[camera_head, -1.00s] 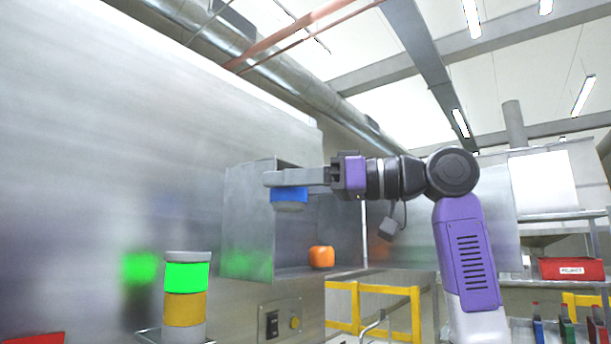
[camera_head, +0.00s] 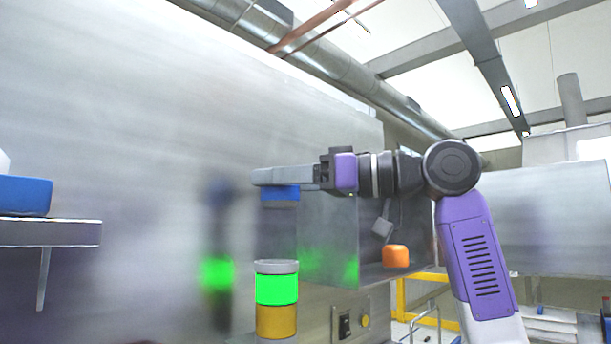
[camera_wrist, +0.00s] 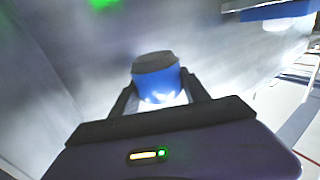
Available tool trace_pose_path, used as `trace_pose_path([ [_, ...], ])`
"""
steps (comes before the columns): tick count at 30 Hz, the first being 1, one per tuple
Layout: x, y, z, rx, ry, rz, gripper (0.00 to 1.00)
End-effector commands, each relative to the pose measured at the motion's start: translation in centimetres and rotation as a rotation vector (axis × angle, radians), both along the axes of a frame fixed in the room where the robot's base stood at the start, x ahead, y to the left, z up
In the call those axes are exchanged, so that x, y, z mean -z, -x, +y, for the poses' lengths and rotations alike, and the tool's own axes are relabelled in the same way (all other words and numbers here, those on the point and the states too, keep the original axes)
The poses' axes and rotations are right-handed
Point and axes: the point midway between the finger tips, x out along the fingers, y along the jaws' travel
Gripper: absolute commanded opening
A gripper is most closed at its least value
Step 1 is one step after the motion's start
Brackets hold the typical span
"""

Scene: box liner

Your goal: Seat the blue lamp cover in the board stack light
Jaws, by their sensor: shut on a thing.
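The blue lamp cover (camera_head: 280,193) is held in my gripper (camera_head: 268,178), which is shut on it. In the wrist view the blue lamp cover (camera_wrist: 157,83) sits between the two fingers of my gripper (camera_wrist: 160,98), with its grey end facing away from the palm. The stack light (camera_head: 276,318) stands below, with a lit green section over an amber one and a grey top (camera_head: 276,266). In the head view the lamp cover hangs above the stack light's top, apart from it by a clear gap.
A metal wall (camera_head: 130,130) fills the left and reflects the green light. A shelf (camera_head: 50,233) at the left holds a blue bin (camera_head: 24,196). An orange rounded object (camera_head: 396,256) lies at the right of the stack light.

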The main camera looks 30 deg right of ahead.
Motion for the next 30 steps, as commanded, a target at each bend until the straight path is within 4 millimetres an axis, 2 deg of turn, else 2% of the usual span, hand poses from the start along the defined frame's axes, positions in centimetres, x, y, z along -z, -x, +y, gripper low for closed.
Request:
trace_pose_path([
  [8, 0.8, -0.1, 0.4, -0.004, 0.0, 0.0, 0.13],
  [30, 6.7, -0.1, 0.4, -0.005, -0.001, -0.001, 0.13],
])
